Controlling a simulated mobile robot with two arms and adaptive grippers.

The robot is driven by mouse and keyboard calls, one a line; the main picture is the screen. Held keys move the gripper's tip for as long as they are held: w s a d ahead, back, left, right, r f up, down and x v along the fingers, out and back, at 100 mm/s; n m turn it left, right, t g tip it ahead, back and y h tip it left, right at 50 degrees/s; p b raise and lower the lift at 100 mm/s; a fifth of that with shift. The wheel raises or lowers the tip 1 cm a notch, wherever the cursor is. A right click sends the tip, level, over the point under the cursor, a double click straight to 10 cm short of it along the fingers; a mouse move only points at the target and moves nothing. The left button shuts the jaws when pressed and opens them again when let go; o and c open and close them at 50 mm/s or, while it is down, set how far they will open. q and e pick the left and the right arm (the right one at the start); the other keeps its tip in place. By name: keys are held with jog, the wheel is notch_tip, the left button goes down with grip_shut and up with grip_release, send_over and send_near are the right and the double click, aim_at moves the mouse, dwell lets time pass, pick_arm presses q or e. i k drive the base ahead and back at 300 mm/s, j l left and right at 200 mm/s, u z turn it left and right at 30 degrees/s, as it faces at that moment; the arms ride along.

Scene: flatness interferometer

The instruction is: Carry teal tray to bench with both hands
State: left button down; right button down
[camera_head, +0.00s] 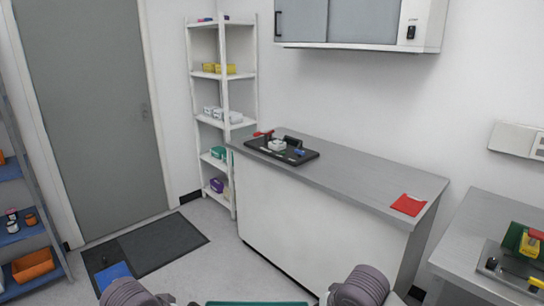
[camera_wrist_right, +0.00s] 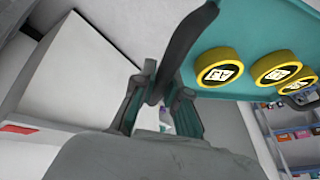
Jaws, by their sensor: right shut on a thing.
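The teal tray (camera_head: 258,303) shows only as a strip at the bottom edge of the head view, between my two arms. In the right wrist view the tray (camera_wrist_right: 178,88) fills the upper right, tilted in the picture. Yellow round pieces with black-and-white labels (camera_wrist_right: 218,67) lie on it. My left gripper's fingers are out of the picture; only my left wrist shows at the bottom left. A long white bench with a grey top (camera_head: 345,172) stands ahead, apart from the tray.
On the bench lie a black board with small parts (camera_head: 300,156) at the left and a red item (camera_head: 408,204) at the right; the middle is clear. A second grey table (camera_head: 478,222) stands at the right. White shelves (camera_head: 222,120) and a dark floor mat (camera_head: 160,245) are left.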

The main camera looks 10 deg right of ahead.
aim_at(352, 185)
jog(key=i+z, duration=0.15)
jog(key=i, duration=0.4)
jog(key=i+z, duration=0.15)
jog(key=i, duration=0.45)
jog(key=i+j+z, duration=0.2)
jog(key=i, duration=0.35)
jog(key=i+j+z, duration=0.15)
jog(key=i+z, duration=0.25)
jog(key=i+j+z, duration=0.85)
jog(key=l, duration=0.1)
